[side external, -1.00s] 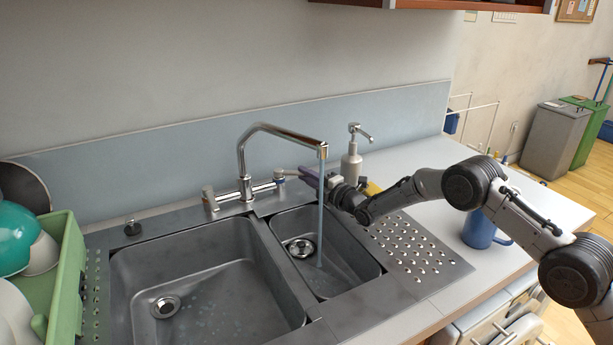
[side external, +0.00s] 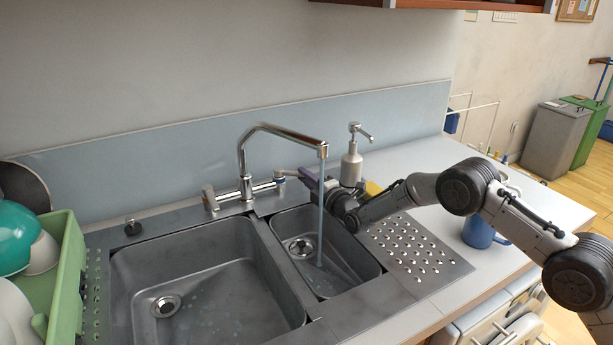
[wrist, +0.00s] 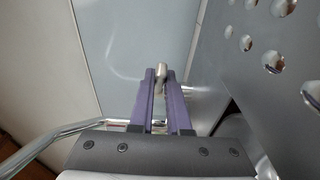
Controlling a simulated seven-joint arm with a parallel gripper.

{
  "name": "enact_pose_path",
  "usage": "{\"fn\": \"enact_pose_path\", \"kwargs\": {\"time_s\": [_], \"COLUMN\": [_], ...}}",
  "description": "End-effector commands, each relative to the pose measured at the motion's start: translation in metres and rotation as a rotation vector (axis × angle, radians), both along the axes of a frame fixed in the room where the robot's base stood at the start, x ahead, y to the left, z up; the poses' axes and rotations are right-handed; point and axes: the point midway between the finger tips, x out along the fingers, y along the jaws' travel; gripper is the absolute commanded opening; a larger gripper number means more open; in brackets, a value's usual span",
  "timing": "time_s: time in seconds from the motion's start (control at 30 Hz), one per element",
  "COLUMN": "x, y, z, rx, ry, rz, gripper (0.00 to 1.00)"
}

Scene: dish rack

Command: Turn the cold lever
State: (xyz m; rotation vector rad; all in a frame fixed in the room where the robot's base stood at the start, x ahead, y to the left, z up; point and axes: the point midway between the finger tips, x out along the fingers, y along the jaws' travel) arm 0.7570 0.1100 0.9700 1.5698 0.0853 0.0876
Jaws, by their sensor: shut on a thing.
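The chrome faucet (side external: 243,160) stands behind the sink, and a thin stream of water (side external: 321,210) falls from its spout into the small right basin. The cold lever (side external: 290,172) is at the right end of the faucet body, beside a blue ring (side external: 279,178). My gripper (side external: 306,177), with purple fingers, is at the lever's free end, right of the faucet. In the wrist view, my gripper (wrist: 160,82) is shut on the pale lever tip (wrist: 160,71), which shows between the fingers. The stream partly covers the gripper in the side view.
A soap dispenser (side external: 352,166) stands just behind my gripper, with a yellow object (side external: 373,187) near it. A blue mug (side external: 479,231) is on the counter at right. A green dish rack (side external: 63,275) is at far left. The wall panel (side external: 200,143) is close behind.

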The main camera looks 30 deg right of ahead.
Motion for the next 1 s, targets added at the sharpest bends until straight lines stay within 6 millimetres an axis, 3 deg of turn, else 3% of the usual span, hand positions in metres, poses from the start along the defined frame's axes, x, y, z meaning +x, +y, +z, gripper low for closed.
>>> {"fn": "enact_pose_path", "kwargs": {"time_s": [0.63, 0.67, 0.8, 1.0], "x": [-0.0060, -0.0060, -0.0060, -0.0060], "y": [0.0068, 0.0068, 0.0068, 0.0067], "z": [0.0008, 0.0008, 0.0007, 0.0003], "rx": [-0.001, -0.001, -0.001, -0.001], "ry": [0.000, 0.000, 0.000, 0.001], "rz": [-0.111, -0.110, -0.110, -0.110], "gripper": [0.00, 0.17, 0.42, 0.45]}}
